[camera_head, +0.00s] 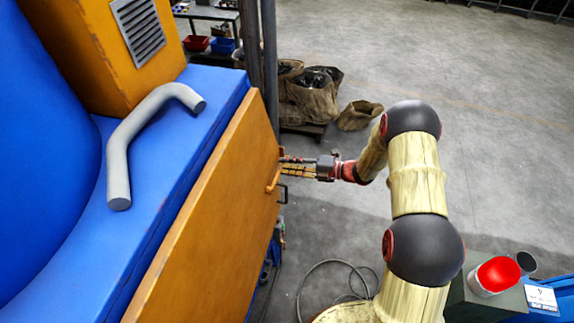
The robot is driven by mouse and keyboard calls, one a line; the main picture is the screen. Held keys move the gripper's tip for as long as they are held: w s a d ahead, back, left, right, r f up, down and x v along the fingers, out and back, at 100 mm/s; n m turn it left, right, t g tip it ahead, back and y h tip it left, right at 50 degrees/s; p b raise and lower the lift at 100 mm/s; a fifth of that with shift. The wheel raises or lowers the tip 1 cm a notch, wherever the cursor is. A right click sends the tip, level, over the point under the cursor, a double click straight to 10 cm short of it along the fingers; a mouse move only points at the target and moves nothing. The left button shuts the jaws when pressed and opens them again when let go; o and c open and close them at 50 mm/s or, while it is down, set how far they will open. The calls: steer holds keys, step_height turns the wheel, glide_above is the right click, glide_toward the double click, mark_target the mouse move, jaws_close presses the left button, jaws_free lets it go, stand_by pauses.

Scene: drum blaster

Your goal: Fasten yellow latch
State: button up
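A large orange-yellow door or panel (215,215) slants along the side of the blue machine. A small orange handle-like piece (273,181) sticks out near its right edge; I cannot tell whether this is the yellow latch or how it is set. My gripper (284,166) reaches in from the right, with its fingers at the panel's right edge, just above and beside this piece. The fingers are small and partly overlap the panel edge. I cannot tell whether they touch anything or how far apart they are.
A grey bent pipe (120,150) lies on the blue machine top (70,240). Dark upright posts (270,60) and sacks (313,95) stand beyond the panel. A cable (335,263) lies on the floor. A red-lined container (495,277) stands at lower right. The floor at upper right is clear.

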steer(key=v, duration=1.1)
steer(key=shift+d, duration=0.15)
